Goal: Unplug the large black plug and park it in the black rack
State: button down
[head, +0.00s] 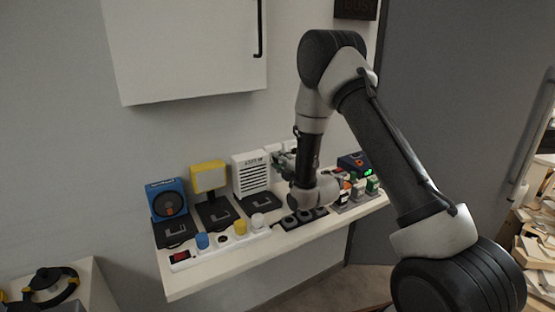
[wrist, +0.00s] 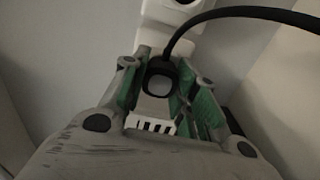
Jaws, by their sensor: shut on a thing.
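My gripper (head: 281,162) is at the wall above the back of the shelf, in front of a white socket block (head: 291,145). In the wrist view, its green-padded fingers (wrist: 168,100) are shut on the large black plug (wrist: 161,72), whose black cable arcs up and right. The white block (wrist: 165,22) is right behind the plug; I cannot tell whether the pins are in it. In the head view the plug is hidden by my gripper. The black rack (head: 289,225), a low strip with round wells, lies at the shelf's front below my wrist.
A white power strip (head: 216,252) with blue, yellow and white plugs lies left of the rack. A blue fan (head: 167,200), yellow lamp (head: 208,178) and white heater-like unit (head: 251,172) stand behind. Small coloured-top devices (head: 372,186) stand right. A wall cabinet (head: 185,55) hangs above.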

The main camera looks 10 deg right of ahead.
jog(key=shift+v, duration=2.85)
jog(key=shift+w, duration=0.1)
